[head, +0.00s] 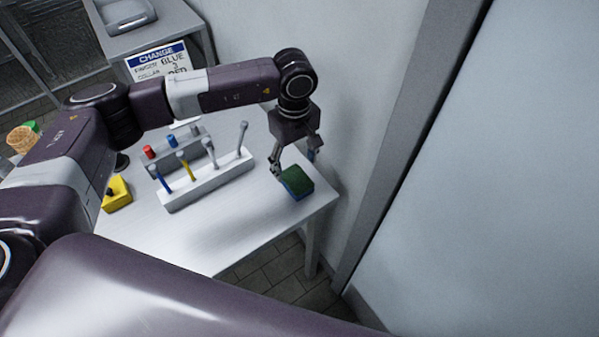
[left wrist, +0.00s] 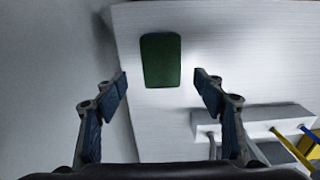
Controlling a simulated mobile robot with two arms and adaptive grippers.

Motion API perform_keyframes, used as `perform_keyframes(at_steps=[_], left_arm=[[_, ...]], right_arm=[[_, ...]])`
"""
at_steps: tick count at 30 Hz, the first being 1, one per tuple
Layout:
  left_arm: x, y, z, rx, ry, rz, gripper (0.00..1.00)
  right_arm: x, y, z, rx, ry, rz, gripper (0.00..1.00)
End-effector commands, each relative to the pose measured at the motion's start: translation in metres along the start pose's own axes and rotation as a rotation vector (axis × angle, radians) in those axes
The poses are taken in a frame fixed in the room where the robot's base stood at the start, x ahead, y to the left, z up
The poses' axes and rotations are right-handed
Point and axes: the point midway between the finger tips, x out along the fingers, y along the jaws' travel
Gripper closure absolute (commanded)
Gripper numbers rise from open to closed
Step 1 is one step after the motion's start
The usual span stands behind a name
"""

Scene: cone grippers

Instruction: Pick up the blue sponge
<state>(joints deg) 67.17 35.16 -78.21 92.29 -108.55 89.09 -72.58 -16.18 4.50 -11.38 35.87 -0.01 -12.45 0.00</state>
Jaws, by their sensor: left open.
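The sponge (head: 297,182) lies on the white table near its right corner in the head view. It has a green top and a blue side. In the left wrist view only its green top (left wrist: 160,60) shows, ahead of and between the fingers. My left gripper (head: 295,165) is open above and just behind the sponge in the head view. In the left wrist view the open left gripper (left wrist: 160,88) has empty space between its two fingertips. I cannot tell whether a finger touches the sponge. My right gripper is not in view.
A white rack (head: 208,187) with several upright tools stands left of the sponge. A yellow block (head: 117,194) sits further left on the table (head: 215,245). A sign (head: 158,60) stands at the back. The wall is close on the right.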

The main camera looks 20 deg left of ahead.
Motion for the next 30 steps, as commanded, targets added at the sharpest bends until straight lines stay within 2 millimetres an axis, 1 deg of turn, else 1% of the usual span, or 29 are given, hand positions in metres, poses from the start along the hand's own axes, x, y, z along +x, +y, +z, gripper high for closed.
perform_keyframes(at_steps=[1, 4, 6, 9, 12, 14, 18, 21, 23, 29, 30], left_arm=[[0.004, -0.001, 0.001, 0.000, -0.001, -0.002, 0.36], [0.014, 0.000, 0.000, -0.001, -0.001, -0.002, 0.36], [0.023, 0.000, 0.000, -0.001, -0.002, -0.003, 0.36], [0.039, 0.000, 0.000, -0.001, -0.002, -0.003, 0.36], [0.053, 0.001, 0.000, -0.001, -0.002, -0.001, 0.36], [0.057, 0.001, 0.000, 0.000, -0.002, 0.001, 0.36], [0.060, 0.002, -0.001, 0.001, 0.000, 0.002, 0.36], [0.060, 0.002, -0.001, 0.001, 0.000, 0.002, 0.36], [0.060, 0.002, -0.001, 0.001, 0.000, 0.002, 0.42], [0.060, 0.002, -0.001, 0.000, 0.000, 0.002, 0.64], [0.060, 0.002, -0.001, 0.000, 0.000, 0.002, 0.65]], right_arm=[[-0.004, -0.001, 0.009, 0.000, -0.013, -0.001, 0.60], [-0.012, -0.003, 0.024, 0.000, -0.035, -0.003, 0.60], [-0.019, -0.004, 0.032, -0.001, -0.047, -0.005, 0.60], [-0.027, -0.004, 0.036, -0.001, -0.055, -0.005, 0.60], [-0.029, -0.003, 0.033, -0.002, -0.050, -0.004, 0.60], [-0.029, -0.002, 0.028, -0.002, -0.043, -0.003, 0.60], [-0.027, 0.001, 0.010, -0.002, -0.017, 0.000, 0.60], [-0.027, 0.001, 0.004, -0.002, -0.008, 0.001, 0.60], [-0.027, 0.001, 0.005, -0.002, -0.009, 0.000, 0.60], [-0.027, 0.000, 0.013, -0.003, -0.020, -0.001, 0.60], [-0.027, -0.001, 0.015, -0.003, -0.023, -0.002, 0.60]])
